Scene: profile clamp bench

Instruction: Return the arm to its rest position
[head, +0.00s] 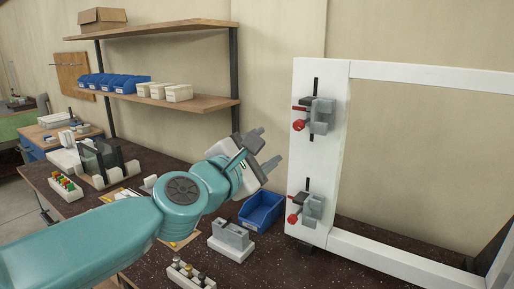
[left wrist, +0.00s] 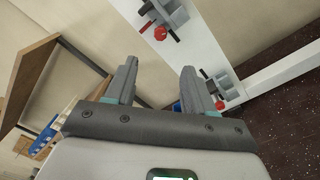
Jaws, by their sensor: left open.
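My left arm, teal, comes in from the left in the head view. Its gripper (head: 267,150) is open above the bench, left of the white frame, with nothing between the fingers. In the left wrist view the two grey fingers (left wrist: 157,86) stand wide apart and empty. The upper clamp (head: 314,115) and the lower clamp (head: 305,208), each grey with a red knob, sit on the white upright (head: 335,100). Both clamps are apart from the gripper in the head view. My right gripper is not in view.
A blue bin (head: 262,211) and a grey block (head: 231,240) stand on the dark bench below the gripper. A rack with knobs (head: 190,274) is at the front. Wooden shelves (head: 180,101) with blue bins and white boxes are behind on the left. The white frame bounds the right.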

